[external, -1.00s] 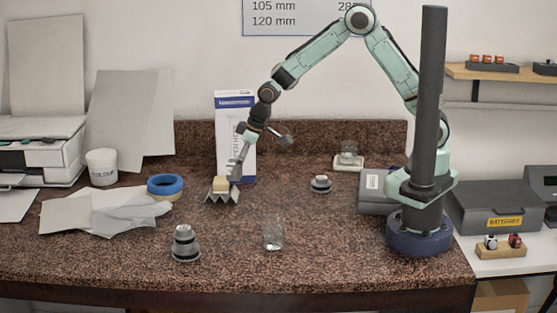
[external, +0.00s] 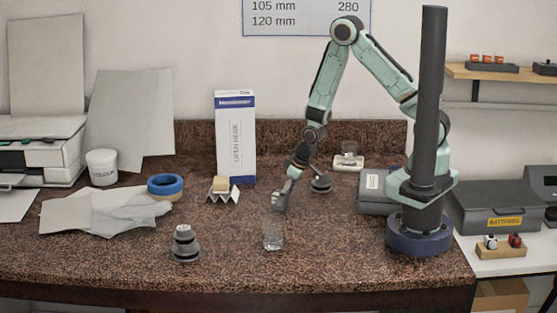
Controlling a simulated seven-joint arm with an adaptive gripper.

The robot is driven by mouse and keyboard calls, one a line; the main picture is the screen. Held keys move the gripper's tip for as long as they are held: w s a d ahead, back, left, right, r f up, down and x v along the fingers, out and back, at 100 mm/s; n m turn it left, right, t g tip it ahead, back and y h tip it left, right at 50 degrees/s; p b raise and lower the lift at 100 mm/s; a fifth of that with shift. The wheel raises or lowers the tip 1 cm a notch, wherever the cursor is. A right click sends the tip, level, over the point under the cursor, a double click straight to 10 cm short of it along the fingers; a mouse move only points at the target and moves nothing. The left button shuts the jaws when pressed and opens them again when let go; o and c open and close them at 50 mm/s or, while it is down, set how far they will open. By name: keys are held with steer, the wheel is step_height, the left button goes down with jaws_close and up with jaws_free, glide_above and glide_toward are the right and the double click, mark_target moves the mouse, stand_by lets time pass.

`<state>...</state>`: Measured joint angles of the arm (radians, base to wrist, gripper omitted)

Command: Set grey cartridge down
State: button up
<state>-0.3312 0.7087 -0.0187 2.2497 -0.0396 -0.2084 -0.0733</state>
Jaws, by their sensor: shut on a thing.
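My gripper (external: 279,203) points down just above and behind the clear glass (external: 273,236) in the middle of the counter. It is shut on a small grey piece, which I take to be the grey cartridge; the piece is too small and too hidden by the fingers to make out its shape. I cannot tell whether it reaches over the glass rim or stays behind it.
A yellow block sits on a zigzag metal rest (external: 222,194) to the left. A round grey stand (external: 320,185) is close to the right of my wrist. A stepped grey stand (external: 186,246) is at front left. The tall box (external: 236,140) stands behind. Front right is clear.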

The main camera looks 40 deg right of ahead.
steer(key=shift+f, duration=0.55)
steer(key=shift+f, duration=0.1)
steer(key=o, duration=1.1)
steer(key=v, duration=1.3)
steer(key=s+d+r+m+g, duration=0.1)
steer(key=s+d+r, duration=0.1)
steer(key=s, duration=0.3)
steer(key=s+d+r+m+g, duration=0.1)
steer(key=s+d+r+g, duration=0.1)
steer(key=s+r, duration=0.3)
steer(key=s+d+r+m+g+h, duration=0.1)
steer(key=s+d+r, duration=0.3)
steer(key=s, duration=0.3)
steer(key=shift+s+d+r, duration=0.15)
steer(key=shift+d+r, duration=0.05)
